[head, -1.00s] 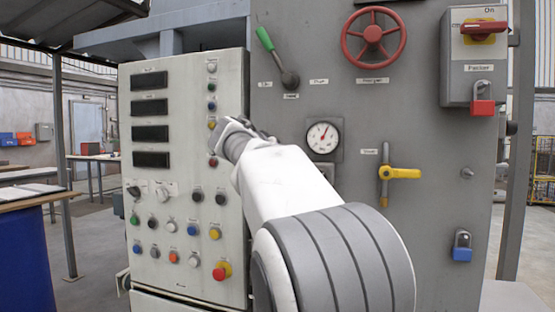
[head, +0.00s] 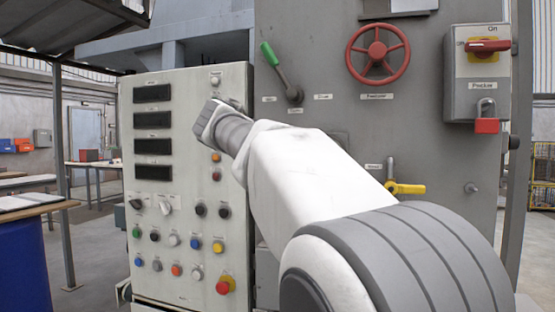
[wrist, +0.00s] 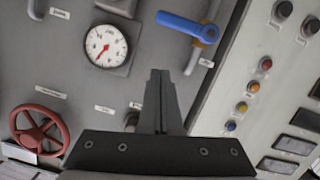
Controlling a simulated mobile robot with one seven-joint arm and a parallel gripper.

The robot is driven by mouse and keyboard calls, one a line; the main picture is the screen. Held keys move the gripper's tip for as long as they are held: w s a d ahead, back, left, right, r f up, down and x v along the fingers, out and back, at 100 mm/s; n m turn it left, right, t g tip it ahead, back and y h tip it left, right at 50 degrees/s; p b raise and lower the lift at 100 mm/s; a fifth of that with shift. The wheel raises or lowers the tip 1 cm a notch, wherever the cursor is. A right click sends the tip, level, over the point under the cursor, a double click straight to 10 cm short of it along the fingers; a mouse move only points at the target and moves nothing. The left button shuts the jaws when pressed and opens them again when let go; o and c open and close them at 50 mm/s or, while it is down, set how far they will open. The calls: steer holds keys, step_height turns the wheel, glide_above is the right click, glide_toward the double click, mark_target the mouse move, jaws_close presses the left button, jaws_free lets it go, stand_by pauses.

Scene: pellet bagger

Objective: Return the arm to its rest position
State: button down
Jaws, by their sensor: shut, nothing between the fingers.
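My gripper (wrist: 160,76) shows in the wrist view, with its two dark fingers together and nothing between them. It points towards the grey machine front and touches nothing that I can see. In the head view my white arm reaches up and left from the lower right. Its wrist end is in front of the light control panel (head: 185,215), near the dark displays. The fingers cannot be made out in the head view.
The grey machine front bears a red handwheel (head: 377,54), a green-handled lever (head: 281,70), a yellow valve handle (head: 405,188) and a switch box (head: 477,85) with a red padlock. The wrist view shows a pressure gauge (wrist: 107,46) and a blue handle (wrist: 186,26). A table (head: 35,204) stands at left.

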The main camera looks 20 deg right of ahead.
steer(key=s+a+f+n+g+y, duration=0.25)
steer(key=s+f+y, duration=0.25)
steer(key=s+f, duration=1.25)
steer(key=s+a+f+n+g+y, duration=0.2)
steer(key=s+f+g+y, duration=0.2)
steer(key=s+f, duration=1.35)
step_height(320, 180, up, 24)
steer(key=s+p, duration=0.1)
steer(key=p, duration=2.1)
steer(key=shift+d, duration=0.15)
